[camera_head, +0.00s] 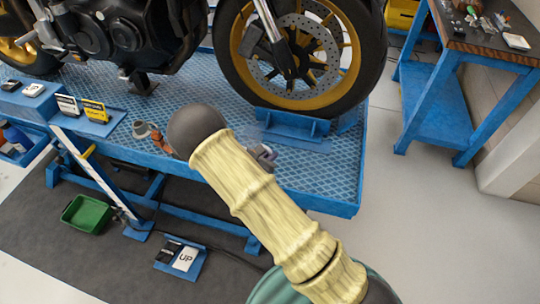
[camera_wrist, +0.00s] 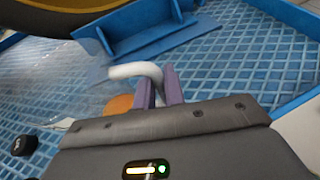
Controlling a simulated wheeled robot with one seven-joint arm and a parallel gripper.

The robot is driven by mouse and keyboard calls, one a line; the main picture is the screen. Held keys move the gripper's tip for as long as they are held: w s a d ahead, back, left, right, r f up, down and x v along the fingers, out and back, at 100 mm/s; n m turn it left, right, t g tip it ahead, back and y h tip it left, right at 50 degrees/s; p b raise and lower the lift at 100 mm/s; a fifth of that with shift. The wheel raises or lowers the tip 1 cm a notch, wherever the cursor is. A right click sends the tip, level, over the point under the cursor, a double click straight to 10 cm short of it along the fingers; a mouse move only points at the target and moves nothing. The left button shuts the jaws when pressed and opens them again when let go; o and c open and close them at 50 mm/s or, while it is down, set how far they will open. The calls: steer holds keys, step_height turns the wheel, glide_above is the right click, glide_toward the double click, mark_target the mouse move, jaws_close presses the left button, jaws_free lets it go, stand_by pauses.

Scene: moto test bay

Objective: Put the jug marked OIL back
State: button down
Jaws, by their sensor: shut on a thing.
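My gripper (camera_head: 264,155) is over the blue ribbed lift deck, close to the front wheel, mostly hidden behind my arm. In the wrist view its purple-grey fingers (camera_wrist: 160,88) are shut on a thick white curved handle. The handle seems to belong to a clear jug (camera_wrist: 140,71), whose see-through body shows only faintly; no OIL mark is readable. An orange rounded patch (camera_wrist: 118,104) shows beside the fingers; I cannot tell whether it is in the jug or behind it.
The motorcycle's front wheel (camera_head: 300,45) stands in a blue chock (camera_head: 290,125) just behind my gripper. Small signs (camera_head: 82,108) stand at the deck's left. A green bin (camera_head: 86,212) and an UP pedal (camera_head: 184,258) are below. A blue workbench (camera_head: 465,75) stands right; floor between is clear.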

stand_by(0.3)
steer(key=c, duration=1.4)
jaws_free()
steer(key=b+v, duration=0.1)
steer(key=v, duration=1.6)
steer(key=shift+s, duration=0.2)
steer(key=shift+r, duration=0.1)
